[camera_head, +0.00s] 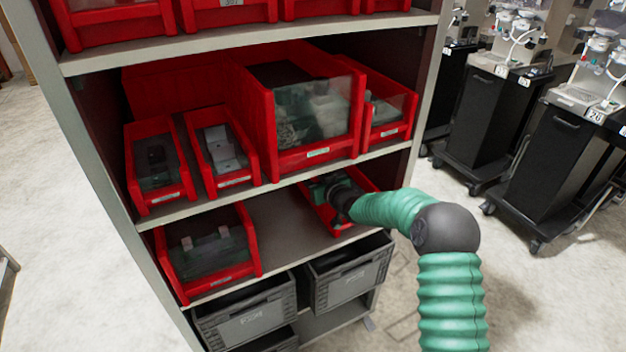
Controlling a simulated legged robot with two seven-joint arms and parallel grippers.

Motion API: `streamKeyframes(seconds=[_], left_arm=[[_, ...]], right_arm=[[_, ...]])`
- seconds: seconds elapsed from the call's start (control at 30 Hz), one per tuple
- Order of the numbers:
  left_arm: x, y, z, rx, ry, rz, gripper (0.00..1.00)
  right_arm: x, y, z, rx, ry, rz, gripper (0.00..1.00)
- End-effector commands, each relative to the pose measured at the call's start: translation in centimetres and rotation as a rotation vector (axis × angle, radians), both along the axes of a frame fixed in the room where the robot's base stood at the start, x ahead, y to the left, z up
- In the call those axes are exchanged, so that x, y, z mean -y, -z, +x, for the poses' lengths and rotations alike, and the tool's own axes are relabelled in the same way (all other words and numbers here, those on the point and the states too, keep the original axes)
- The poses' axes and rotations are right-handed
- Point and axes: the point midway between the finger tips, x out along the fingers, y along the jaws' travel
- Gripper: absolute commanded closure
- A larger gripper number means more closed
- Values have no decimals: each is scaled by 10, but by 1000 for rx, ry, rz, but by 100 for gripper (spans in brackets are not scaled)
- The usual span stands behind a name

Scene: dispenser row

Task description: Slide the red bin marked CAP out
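A red bin (368,181) stands at the right end of the third shelf down, partly hidden by my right arm. My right gripper (325,187) is at this bin, over its opening or its near edge; I cannot tell if it touches. Its fingers are too small and dark to tell open from shut. No CAP marking can be read on this bin or any other; the labels are too small. My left gripper is not in view.
The shelf (283,228) is bare between this bin and a larger red bin (208,250) at left. Several red bins, including a big one (312,115), fill the shelf above. Grey crates (350,278) stand below. Black carts (560,150) stand right, across open floor.

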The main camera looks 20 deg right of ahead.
Motion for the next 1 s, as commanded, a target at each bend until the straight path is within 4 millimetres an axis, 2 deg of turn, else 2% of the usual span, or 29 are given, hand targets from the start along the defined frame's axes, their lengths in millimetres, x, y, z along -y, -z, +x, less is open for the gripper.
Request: streamKeyframes(seconds=[0.27, 0.57, 1.0], left_arm=[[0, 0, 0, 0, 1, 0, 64], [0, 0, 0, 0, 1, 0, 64], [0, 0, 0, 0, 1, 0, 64]], right_arm=[[1, 1, 1, -1, 2, 0, 64], [0, 1, 1, -1, 1, -1, 100], [1, 0, 1, 1, 2, -1, 100]])
